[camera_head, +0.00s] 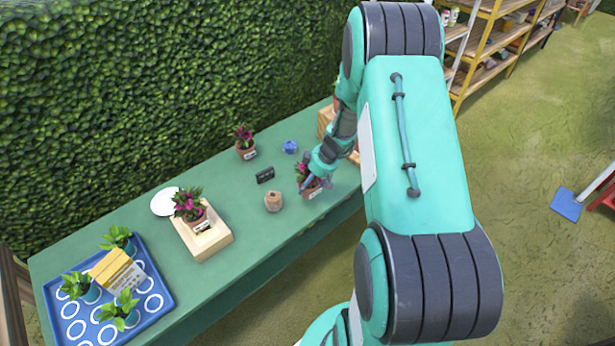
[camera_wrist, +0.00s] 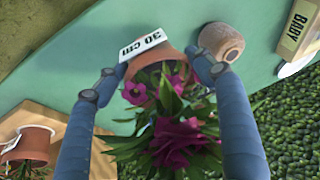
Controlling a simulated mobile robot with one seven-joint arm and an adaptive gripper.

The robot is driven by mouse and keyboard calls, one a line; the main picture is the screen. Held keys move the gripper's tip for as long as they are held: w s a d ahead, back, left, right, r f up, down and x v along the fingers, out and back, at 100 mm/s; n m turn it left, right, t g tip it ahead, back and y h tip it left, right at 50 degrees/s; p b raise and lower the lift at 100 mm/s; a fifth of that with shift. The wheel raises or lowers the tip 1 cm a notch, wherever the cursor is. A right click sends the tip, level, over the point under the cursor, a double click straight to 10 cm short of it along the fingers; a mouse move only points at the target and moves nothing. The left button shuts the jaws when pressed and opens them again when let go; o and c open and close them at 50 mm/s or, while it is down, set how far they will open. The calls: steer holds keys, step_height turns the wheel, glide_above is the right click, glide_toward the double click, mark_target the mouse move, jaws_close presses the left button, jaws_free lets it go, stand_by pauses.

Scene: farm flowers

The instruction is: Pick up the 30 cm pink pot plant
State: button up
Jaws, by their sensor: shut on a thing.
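The pink-flowered plant stands in a terracotta pot with a white "30 cm" label; in the wrist view its pot (camera_wrist: 158,60) is between the two blue fingers of my gripper (camera_wrist: 155,76). The fingers are shut on the pot's sides. Magenta flowers and green leaves fill the lower middle of that view. In the head view the plant (camera_head: 302,171) is at the table's front edge, partly hidden by my gripper (camera_head: 314,184). I cannot tell whether the pot touches the table.
On the green table (camera_head: 245,255), a small round brown object (camera_head: 273,201) is beside the held pot. Another pink plant (camera_head: 245,145) stands behind, and one (camera_head: 190,205) on a wooden block. A blue tray (camera_head: 157,283) with leafy plants is at left. A hedge (camera_head: 170,80) borders the back.

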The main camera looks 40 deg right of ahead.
steer(key=shift+s+a+r, duration=0.1)
steer(key=shift+s+a, duration=0.2)
steer(key=shift+s, duration=0.2)
